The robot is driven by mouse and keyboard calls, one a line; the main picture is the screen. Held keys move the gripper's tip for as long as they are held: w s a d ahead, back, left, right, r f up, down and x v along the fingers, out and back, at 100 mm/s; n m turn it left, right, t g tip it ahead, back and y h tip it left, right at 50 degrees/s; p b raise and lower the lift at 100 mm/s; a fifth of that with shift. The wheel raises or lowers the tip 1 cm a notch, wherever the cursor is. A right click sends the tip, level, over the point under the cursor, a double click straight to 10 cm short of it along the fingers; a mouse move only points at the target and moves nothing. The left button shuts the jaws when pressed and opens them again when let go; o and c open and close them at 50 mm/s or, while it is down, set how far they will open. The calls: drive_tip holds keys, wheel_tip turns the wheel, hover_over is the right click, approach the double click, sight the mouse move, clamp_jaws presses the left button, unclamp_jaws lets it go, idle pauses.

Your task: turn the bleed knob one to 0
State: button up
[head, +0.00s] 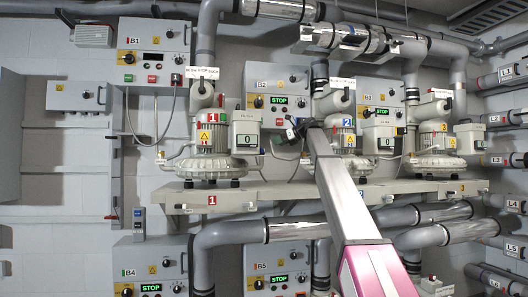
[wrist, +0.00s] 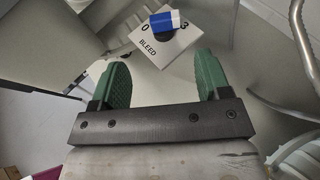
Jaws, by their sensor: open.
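In the wrist view a bleed knob (wrist: 164,21) with a blue and white bar sits on a pale plate (wrist: 150,50) marked 0 at the left, 3 at the right and BLEED below. Its bar lies roughly crosswise; I cannot tell its exact setting. My gripper (wrist: 162,62) has two green fingers, wide apart with nothing between them. The knob is beyond the fingertips, untouched. In the head view my gripper (head: 292,132) is between blower 1 (head: 211,135) and blower 2 (head: 342,135), and the knob cannot be made out there.
Blower 3 (head: 433,138) stands at the right on the same shelf (head: 250,197). Control box B2 (head: 278,85) is on the wall behind my gripper. A box showing 0 (head: 246,131) is left of my gripper. Grey pipes run above and below the shelf.

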sight(262, 152)
drive_tip(key=x, duration=1.1)
drive_tip(key=shift+w+r, duration=0.3)
drive_tip(key=shift+w, duration=0.05)
drive_tip(key=c, duration=0.9)
